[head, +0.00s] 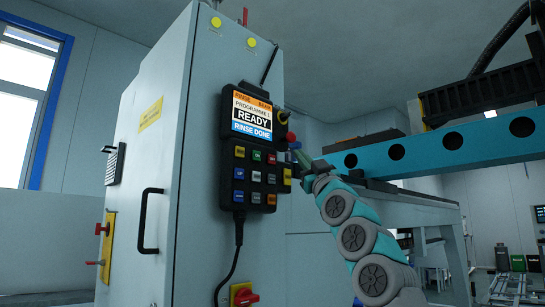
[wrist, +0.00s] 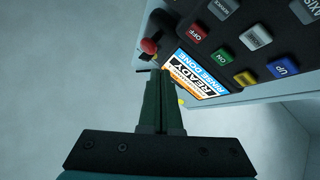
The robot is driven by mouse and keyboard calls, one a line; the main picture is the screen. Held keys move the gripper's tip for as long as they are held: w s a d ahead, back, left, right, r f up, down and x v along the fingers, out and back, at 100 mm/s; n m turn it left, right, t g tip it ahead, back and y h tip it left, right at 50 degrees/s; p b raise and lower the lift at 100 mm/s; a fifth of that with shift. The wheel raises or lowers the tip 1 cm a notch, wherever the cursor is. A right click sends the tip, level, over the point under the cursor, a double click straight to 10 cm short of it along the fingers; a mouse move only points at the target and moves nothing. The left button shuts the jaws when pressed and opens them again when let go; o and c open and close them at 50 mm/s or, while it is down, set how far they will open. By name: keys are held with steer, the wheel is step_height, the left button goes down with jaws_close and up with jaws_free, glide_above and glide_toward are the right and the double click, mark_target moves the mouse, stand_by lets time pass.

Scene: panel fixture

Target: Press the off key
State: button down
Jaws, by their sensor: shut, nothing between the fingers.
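The off key (wrist: 197,33) is a red square button marked OFF on the black key panel (wrist: 228,65). In the head view it is the red key (head: 272,160) at the right end of the top key row. Next to it is the green ON key (head: 256,155), which also shows in the wrist view (wrist: 222,56). My gripper (head: 300,156) is just right of the panel; its narrow green fingers are shut and empty. In the wrist view the fingertips (wrist: 158,74) appear beside the panel's screen, apart from the off key. Whether they touch anything cannot be told.
The screen (head: 252,114) reads READY and RINSE DONE. A red knob (wrist: 148,46) stands close to my fingertips. The panel hangs on a grey cabinet (head: 205,200) with a black handle (head: 143,220) and a red rotary switch (head: 243,296). A teal beam (head: 450,140) is at right.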

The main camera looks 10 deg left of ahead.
mark_target(274, 155)
steer(key=w+a+p, duration=0.4)
steer(key=a, duration=0.1)
stand_by(0.3)
steer(key=shift+a+r+p, duration=0.1)
steer(key=shift+a+p, duration=0.05)
steer(key=shift+p, duration=0.3)
stand_by(1.4)
steer(key=shift+w+a, duration=0.2)
steer(key=shift+w, duration=0.05)
steer(key=shift+w+a+p, duration=0.25)
steer(key=shift+a+p, duration=0.1)
steer(key=shift+p, duration=0.3)
stand_by(0.5)
steer(key=shift+s+d, duration=0.1)
steer(key=shift+s+d+f+b, duration=0.15)
steer(key=shift+f+b, duration=0.05)
steer(key=shift+b, duration=0.3)
steer(key=shift+s+d+r+b, duration=0.15)
steer(key=shift+s+d+b, duration=0.15)
steer(key=shift+d+b, duration=0.1)
